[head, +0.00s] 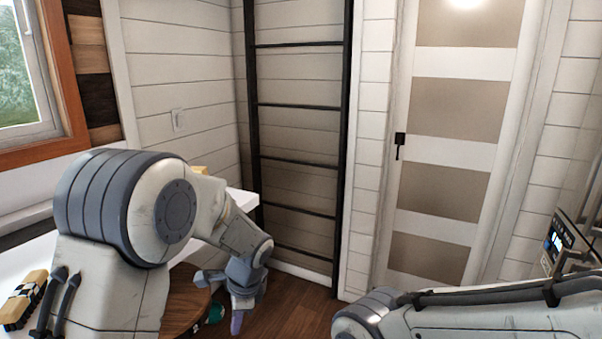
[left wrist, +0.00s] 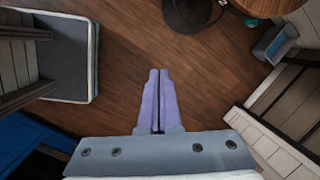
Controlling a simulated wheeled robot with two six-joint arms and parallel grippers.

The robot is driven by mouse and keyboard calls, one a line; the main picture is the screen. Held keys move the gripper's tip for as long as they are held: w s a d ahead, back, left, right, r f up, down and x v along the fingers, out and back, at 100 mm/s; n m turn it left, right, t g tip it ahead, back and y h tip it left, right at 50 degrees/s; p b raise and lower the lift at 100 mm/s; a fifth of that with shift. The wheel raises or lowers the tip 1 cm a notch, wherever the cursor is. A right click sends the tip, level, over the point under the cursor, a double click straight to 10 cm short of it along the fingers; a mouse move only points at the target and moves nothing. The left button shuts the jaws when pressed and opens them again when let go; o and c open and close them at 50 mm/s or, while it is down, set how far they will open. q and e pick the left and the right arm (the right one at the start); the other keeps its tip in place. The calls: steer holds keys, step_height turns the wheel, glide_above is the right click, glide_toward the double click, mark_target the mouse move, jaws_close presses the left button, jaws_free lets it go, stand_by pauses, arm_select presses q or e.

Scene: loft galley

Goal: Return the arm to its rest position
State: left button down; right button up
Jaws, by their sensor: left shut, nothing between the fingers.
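My left arm comes in from the left in the head view, bent at the elbow, with its forearm reaching out and down past the white counter. My left gripper (head: 237,318) points down over the wooden floor. In the left wrist view its two purple fingers (left wrist: 158,102) lie together, shut with nothing between them, and only floor shows beyond the tips. Part of my right arm (head: 480,312) crosses the lower right of the head view. Its gripper is out of the picture.
A white counter (head: 240,200) runs along the left, with a round wooden top (head: 185,300) beside my left forearm. A black ladder (head: 297,105) stands against the wall, left of a panelled door (head: 455,115). Open floor (head: 290,295) lies ahead. A cushioned piece (left wrist: 68,62) shows in the left wrist view.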

arm_select(q)
steer(key=s+d+r+n+h+p, duration=0.1)
steer(key=s+d+r+n, duration=0.1)
steer(key=s, duration=0.6)
steer(key=s+d+r+n+h+p, duration=0.1)
steer(key=s+d+r+n, duration=0.2)
steer(key=s, duration=0.6)
steer(key=s+d+r+n+h+p, duration=0.1)
steer(key=s+d+r, duration=0.3)
steer(key=s, duration=0.5)
step_height(320, 180, up, 2)
steer(key=shift+s+d+r+n+g+h, duration=0.1)
steer(key=shift+s+d+n+g+h, duration=0.25)
steer(key=shift+n, duration=0.35)
steer(key=shift+w+a, duration=0.1)
